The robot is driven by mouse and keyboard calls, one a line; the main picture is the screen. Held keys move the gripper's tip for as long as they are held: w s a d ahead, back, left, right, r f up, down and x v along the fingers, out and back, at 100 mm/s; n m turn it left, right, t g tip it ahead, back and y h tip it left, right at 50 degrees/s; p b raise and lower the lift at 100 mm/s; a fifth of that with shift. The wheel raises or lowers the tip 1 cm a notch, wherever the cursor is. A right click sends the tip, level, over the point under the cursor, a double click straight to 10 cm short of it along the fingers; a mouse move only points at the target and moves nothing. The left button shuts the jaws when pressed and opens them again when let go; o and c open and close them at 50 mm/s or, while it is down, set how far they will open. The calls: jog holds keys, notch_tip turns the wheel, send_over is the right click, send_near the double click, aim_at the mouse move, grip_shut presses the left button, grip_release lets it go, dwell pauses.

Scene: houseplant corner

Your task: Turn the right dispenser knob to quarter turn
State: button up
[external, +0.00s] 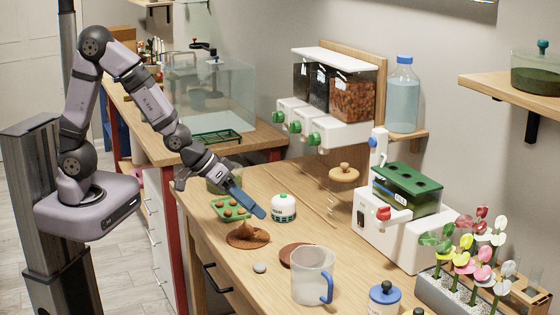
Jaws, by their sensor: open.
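The dispenser (345,130) is a white wall unit with three clear bins on a wooden backboard. Its right knob (314,139) is green and sits on the front of the right white outlet, below the bin of brown pellets (352,98). The knob's exact angle is too small to tell. My gripper (208,181) is open, pointing down over the left part of the table, lower than the knob and to its left, well apart from it. A blue bar-shaped piece (247,198) shows beside the gripper; I cannot tell whether it touches it.
Two other green knobs (286,122) sit left of the right one. A white canister (284,207), a brown heap (247,235), a clear jug (313,276) and a wooden-knobbed lid (344,173) are nearby. A blue-capped bottle (403,95) stands right of the dispenser.

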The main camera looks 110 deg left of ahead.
aim_at(313, 139)
jog(key=w+a+r+n+t+y, duration=0.1)
jog(key=a, duration=0.3)
jog(key=w+a+r+n+t+y, duration=0.1)
jog(key=a+n, duration=0.1)
jog(key=a, duration=0.2)
jog(key=w+a+r+n+t+y+b, duration=0.1)
jog(key=a+n, duration=0.1)
jog(key=a, duration=0.2)
jog(key=shift+a+r+t+y, duration=0.1)
jog(key=shift+r+t+y, duration=0.2)
jog(key=s+a+r+n+t+y+b, duration=0.1)
jog(key=a+r+n+y, duration=0.15)
jog(key=a, duration=0.25)
jog(key=s+a+r+n+t+y, duration=0.2)
jog(key=a+r, duration=0.1)
jog(key=a, duration=0.1)
jog(key=p+x, duration=0.2)
jog(key=x, duration=0.5)
jog(key=shift+w+p, duration=0.3)
jog(key=shift+w, duration=0.05)
jog(key=shift+a, duration=0.1)
jog(key=c, duration=1)
